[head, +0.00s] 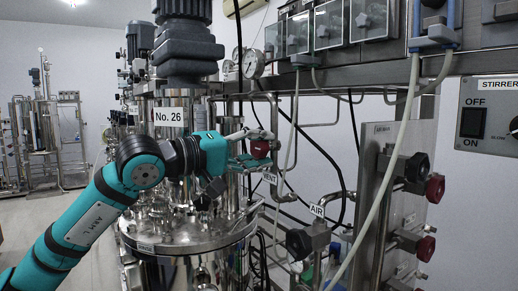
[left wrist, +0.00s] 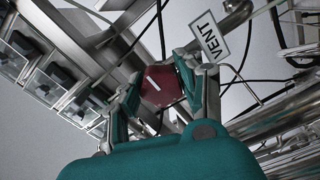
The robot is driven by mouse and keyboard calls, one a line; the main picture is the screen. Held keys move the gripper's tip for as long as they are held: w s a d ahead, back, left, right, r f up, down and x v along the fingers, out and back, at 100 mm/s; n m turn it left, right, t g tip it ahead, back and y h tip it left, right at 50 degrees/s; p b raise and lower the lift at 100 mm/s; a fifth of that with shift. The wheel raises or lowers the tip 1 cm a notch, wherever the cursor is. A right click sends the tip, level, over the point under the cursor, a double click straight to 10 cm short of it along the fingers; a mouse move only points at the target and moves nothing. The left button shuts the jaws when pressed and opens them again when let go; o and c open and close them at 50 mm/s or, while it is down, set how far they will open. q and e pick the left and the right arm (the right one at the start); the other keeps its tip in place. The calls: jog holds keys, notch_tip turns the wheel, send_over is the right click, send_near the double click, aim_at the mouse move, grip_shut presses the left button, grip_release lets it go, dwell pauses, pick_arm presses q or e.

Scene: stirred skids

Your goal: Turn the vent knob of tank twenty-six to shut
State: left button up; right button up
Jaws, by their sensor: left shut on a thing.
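The tank (head: 180,230) is a steel vessel with a white "No. 26" label (head: 169,117) below its dark motor. A dark red vent knob (head: 260,148) stands on piping at the tank's right side. In the left wrist view the knob (left wrist: 158,92) has a short white mark, slanted in the picture. A white "VENT" tag (left wrist: 214,37) hangs beside it. My left gripper (left wrist: 160,80) is shut around the knob, one finger on each side; in the head view the gripper (head: 250,150) partly hides it. My right gripper is out of view.
A panel (head: 378,180) with several dark red knobs stands at the right, near an "AIR" tag (head: 317,211). A stirrer switch box (head: 487,115) is at the far right. Hoses and cables hang between tank and panel. Clear floor (head: 45,225) lies at left.

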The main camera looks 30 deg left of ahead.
pick_arm(q)
jog(key=shift+f, duration=0.1)
jog(key=o, duration=1.2)
jog(key=shift+c, duration=0.2)
jog(key=shift+s+a+f, duration=0.1)
jog(key=shift+s+a, duration=0.65)
jog(key=shift+s, duration=0.25)
jog(key=shift+s+d+r, duration=0.2)
jog(key=shift+s, duration=0.25)
jog(key=shift+s+d+r, duration=0.15)
jog(key=shift+s+d, duration=0.05)
jog(key=shift+s, duration=0.2)
jog(key=v, duration=0.8)
jog(key=shift+a+f, duration=0.25)
jog(key=shift+a, duration=0.2)
